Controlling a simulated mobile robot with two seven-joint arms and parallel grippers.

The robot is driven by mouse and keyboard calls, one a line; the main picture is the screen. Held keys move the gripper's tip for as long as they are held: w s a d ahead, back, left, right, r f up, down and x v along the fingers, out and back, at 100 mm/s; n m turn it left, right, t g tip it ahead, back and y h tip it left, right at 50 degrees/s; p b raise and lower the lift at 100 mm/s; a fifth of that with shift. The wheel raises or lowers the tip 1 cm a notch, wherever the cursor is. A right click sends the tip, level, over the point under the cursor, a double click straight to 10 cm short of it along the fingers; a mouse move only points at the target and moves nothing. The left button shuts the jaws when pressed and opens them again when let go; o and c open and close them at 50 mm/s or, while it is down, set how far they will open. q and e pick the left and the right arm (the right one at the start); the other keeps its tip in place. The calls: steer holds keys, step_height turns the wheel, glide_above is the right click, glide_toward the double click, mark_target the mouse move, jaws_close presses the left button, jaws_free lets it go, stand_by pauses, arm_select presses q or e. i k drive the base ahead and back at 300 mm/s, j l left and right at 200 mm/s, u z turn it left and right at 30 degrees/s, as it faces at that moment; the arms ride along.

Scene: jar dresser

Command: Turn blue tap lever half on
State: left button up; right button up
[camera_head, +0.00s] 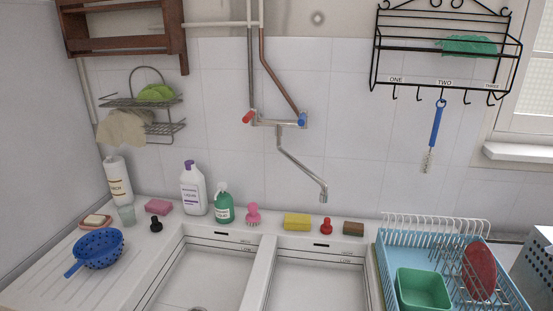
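The blue tap lever (302,120) is at the right end of a chrome wall-mounted mixer tap (277,124), below a copper pipe. A red tap lever (249,118) is at the left end. The spout (302,169) runs down and right from the tap, and its outlet is above the divider and right basin area. The blue lever is small in this view, so its exact angle is hard to tell. Neither of my grippers shows in the head view.
Below are two white sink basins (202,273). The back ledge holds a white bottle (193,190), green spray bottle (223,207), pink brush (253,215) and yellow sponge (297,222). A blue dish rack (395,262) stands right, a blue colander (99,248) left. A black wall rack (440,87) hangs upper right. Space before the tap is clear.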

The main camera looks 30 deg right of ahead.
mark_target(303, 117)
steer(key=z, duration=1.15)
